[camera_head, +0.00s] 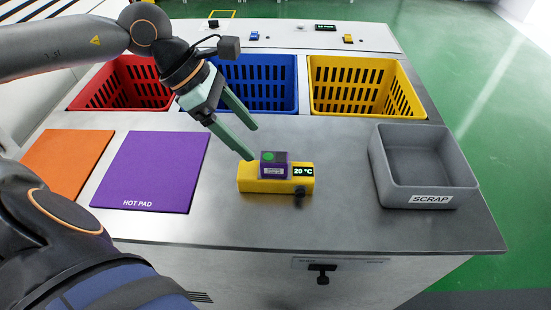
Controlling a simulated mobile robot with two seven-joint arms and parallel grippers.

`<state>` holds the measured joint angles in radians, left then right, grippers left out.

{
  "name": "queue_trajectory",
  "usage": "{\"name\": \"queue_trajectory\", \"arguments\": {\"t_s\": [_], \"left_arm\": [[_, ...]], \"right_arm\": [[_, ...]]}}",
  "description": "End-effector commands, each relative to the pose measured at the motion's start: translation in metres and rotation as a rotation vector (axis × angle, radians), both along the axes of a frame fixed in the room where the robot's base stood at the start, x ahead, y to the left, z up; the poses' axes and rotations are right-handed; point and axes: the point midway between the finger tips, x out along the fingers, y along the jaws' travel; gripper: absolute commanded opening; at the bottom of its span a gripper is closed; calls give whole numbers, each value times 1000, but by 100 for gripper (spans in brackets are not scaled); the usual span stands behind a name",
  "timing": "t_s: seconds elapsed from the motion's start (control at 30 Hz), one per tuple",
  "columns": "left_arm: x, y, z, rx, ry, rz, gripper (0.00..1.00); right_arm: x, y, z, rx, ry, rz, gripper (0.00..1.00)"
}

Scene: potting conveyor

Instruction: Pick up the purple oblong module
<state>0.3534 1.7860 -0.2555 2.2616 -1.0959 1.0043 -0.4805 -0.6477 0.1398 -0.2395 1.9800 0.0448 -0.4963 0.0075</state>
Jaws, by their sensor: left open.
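The purple oblong module (274,165) is a small purple block with a green round mark and a white label. It sits on top of a yellow device (263,186) with a "20 °C" display and a dark knob. My left gripper (252,141) is open and empty, its two greenish fingers angled down to the right. Its fingertips are just up and left of the module in the picture; whether they touch it I cannot tell. My right gripper is not in view.
A grey SCRAP bin (424,199) stands at the right. A purple hot pad (151,172) and an orange pad (65,160) lie at the left. Red (123,84), blue (254,82) and yellow (366,86) baskets line the back. Bare tabletop surrounds the yellow device.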

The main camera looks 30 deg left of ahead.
Motion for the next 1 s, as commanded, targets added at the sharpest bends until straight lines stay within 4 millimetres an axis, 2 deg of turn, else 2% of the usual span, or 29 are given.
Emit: {"name": "queue_trajectory", "arguments": {"t_s": [0.3, 0.57, 0.77, 1.0], "left_arm": [[7, -12, -19, -5, 0, -4, 78], [9, -15, -25, -2, -1, 0, 78], [13, -25, -31, -7, -2, -2, 78], [20, -40, -51, -6, 0, 0, 78]], "right_arm": [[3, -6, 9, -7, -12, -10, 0], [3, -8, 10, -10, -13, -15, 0], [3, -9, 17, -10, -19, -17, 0], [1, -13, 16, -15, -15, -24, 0]]}}
